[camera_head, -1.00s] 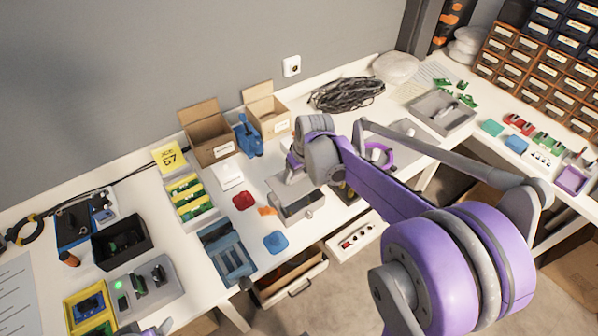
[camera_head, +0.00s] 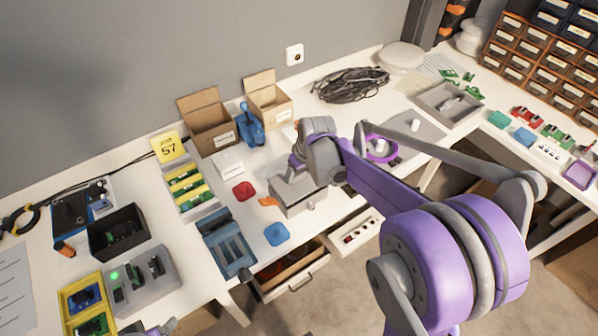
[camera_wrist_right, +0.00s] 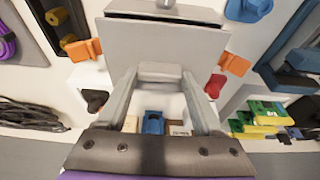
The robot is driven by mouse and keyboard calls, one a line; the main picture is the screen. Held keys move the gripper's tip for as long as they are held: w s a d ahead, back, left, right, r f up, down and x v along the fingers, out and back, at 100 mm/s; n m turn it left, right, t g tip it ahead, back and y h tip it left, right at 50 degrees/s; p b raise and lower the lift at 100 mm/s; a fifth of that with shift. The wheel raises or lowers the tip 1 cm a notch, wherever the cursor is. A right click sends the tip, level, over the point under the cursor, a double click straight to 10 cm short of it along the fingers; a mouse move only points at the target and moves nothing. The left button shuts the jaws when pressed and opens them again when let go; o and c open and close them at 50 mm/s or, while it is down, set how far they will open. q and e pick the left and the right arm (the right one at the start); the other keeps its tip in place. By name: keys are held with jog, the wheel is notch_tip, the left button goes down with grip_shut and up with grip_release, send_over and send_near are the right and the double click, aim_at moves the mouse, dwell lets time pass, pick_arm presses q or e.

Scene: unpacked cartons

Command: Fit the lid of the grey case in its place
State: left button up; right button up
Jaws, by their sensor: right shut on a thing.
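The grey case (camera_head: 303,205) stands on the white bench, with a small latch on its front. Its flat grey lid (camera_head: 286,187) lies over the opening and covers the inside. My right gripper (camera_head: 298,170) is above the lid. In the right wrist view this gripper (camera_wrist_right: 160,78) is shut on a grey grip of the lid (camera_wrist_right: 165,45). A dark strip shows along the lid's front edge there, so I cannot tell whether it sits fully flush. A small part of my left gripper (camera_head: 157,330) shows at the bottom edge; its fingers are hidden.
Close to the case lie a red piece (camera_head: 244,191), an orange piece (camera_head: 268,202) and a blue piece (camera_head: 277,234). Open cardboard boxes (camera_head: 211,130) stand behind. An open drawer (camera_head: 290,272) juts out below the bench front.

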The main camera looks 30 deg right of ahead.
jog(key=shift+f+b, duration=0.6)
jog(key=shift+f, duration=0.35)
jog(key=o, duration=1.5)
jog(key=p+v, duration=0.1)
jog(key=v, duration=1)
